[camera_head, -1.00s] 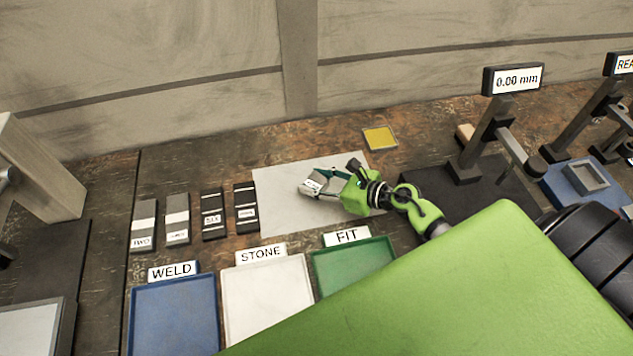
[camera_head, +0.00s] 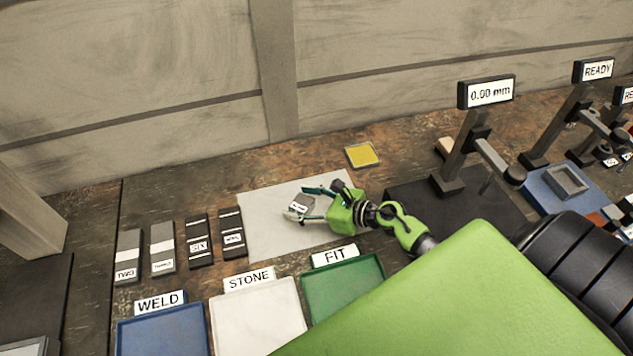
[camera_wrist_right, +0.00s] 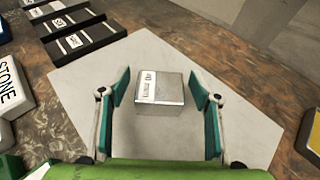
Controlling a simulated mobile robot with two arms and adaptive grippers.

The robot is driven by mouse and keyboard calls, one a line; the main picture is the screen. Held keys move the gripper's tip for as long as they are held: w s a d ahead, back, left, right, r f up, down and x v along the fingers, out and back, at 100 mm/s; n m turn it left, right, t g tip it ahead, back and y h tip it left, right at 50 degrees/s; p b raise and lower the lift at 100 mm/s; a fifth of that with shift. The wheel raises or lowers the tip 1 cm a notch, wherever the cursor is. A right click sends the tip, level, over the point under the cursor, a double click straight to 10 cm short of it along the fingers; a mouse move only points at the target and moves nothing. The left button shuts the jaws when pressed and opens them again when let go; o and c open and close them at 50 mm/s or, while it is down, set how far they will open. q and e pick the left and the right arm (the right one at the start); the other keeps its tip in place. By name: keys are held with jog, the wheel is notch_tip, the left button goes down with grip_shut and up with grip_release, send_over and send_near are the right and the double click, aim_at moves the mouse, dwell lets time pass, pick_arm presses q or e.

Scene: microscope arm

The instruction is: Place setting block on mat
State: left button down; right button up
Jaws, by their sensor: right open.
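The setting block (camera_head: 301,203) is a small grey metal block with a white label. It sits on the pale grey mat (camera_head: 270,235). In the right wrist view the block (camera_wrist_right: 163,86) stands between the two fingers, with a gap on each side. My right gripper (camera_head: 305,204) is open around the block over the mat; its teal fingers also show in the right wrist view (camera_wrist_right: 164,100). My left gripper is not in view.
Several labelled grey and black blocks (camera_head: 199,243) stand in a row left of the mat. WELD (camera_head: 163,335), STONE (camera_head: 256,315) and FIT (camera_head: 343,287) trays lie in front. A yellow pad (camera_head: 362,155) is behind. A gauge stand (camera_head: 462,150) reading 0.00 mm is to the right.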

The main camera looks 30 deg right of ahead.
jog(key=b+v, duration=0.2)
jog(key=v, duration=0.9)
jog(key=shift+f, duration=0.2)
jog(key=shift+s+d+r+b, duration=0.3)
jog(key=shift+s+r+b, duration=0.05)
jog(key=shift+s, duration=0.1)
